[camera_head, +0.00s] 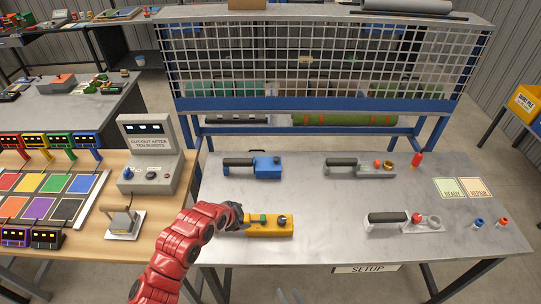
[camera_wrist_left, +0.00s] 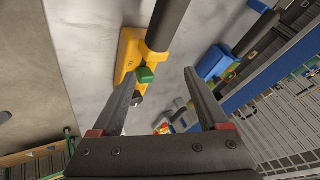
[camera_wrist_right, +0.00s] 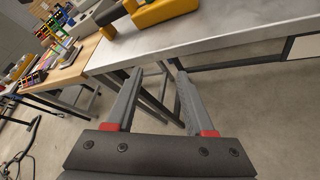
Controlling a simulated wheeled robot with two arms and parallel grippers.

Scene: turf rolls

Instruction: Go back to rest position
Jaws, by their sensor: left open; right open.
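My left gripper (camera_head: 238,214) reaches over the front left of the metal table, at the handle end of a yellow tool (camera_head: 268,225) with a green button. In the left wrist view my left gripper (camera_wrist_left: 160,95) is open, and the yellow tool (camera_wrist_left: 131,50) with its dark handle lies beyond the fingertips, with nothing held between them. My right gripper (camera_head: 290,296) shows only its fingertips at the bottom edge of the head view. In the right wrist view it (camera_wrist_right: 155,75) is open and empty, low in front of the table edge.
The metal table (camera_head: 330,215) also holds a blue tool (camera_head: 266,167), a grey tool (camera_head: 360,167), a white tool (camera_head: 405,220) and small red and blue parts. A wooden table (camera_head: 90,240) with a grey console (camera_head: 147,160) adjoins on the left. A mesh rack (camera_head: 310,60) stands behind.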

